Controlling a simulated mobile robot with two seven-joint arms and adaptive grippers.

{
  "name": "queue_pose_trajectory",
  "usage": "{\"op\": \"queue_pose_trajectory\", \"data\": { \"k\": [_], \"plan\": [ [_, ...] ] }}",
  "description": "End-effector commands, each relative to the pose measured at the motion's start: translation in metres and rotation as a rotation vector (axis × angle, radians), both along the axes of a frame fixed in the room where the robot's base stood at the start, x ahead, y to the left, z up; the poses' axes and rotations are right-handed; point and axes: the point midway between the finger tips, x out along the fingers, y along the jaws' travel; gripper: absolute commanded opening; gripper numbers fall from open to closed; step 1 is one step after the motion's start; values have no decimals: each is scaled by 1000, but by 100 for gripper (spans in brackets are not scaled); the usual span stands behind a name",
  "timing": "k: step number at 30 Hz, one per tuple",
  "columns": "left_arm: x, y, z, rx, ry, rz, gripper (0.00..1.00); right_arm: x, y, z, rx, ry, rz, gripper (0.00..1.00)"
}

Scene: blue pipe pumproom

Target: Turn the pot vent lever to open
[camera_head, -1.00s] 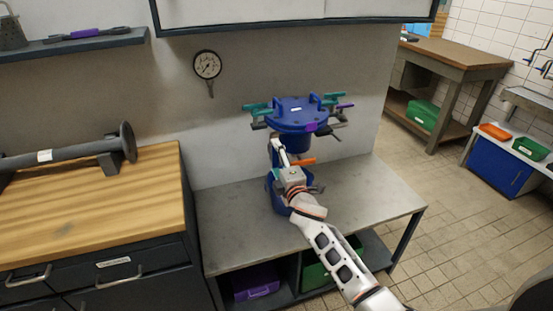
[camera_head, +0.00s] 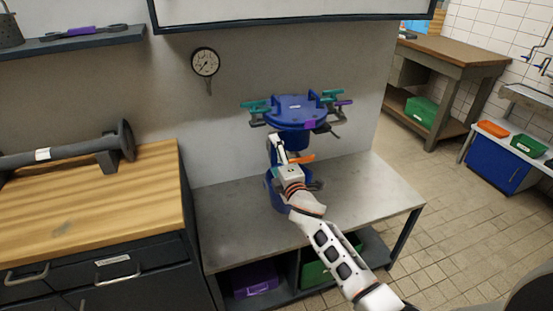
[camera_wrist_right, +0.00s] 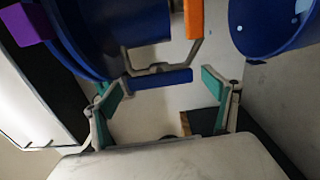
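A blue pot (camera_head: 296,112) with a round lid stands on the grey metal bench. Its rim carries teal and purple clamp handles. An orange lever (camera_head: 301,159) sticks out below the lid; it also shows at the top of the right wrist view (camera_wrist_right: 194,18). Which part is the vent lever is not certain. My right gripper (camera_head: 278,150) is at the front of the pot, below the lid. In the right wrist view its teal-padded fingers (camera_wrist_right: 163,92) are apart, with a blue bar on a grey bracket (camera_wrist_right: 160,80) at or just beyond the gap. Contact cannot be told. My left gripper is out of view.
The grey bench (camera_head: 350,190) is clear to the right of the pot. A wooden-topped cabinet (camera_head: 100,215) with a dark flanged pipe stands at left. A pressure gauge (camera_head: 205,62) is on the wall. Purple and green bins sit under the bench.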

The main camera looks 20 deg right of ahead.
Motion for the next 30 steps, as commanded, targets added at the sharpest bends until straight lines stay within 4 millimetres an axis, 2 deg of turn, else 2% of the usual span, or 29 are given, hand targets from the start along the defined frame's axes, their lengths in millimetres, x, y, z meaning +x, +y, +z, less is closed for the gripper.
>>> {"op": "queue_pose_trajectory", "data": {
  "k": [5,15,21,30],
  "plan": [
    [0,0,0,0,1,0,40,-13,-1,-1,0,1,0,86],
    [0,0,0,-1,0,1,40,-78,-3,-1,0,1,1,86],
    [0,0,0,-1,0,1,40,-108,-4,-1,0,2,0,86],
    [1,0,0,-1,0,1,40,-120,-4,0,-1,0,0,86]
  ]
}}
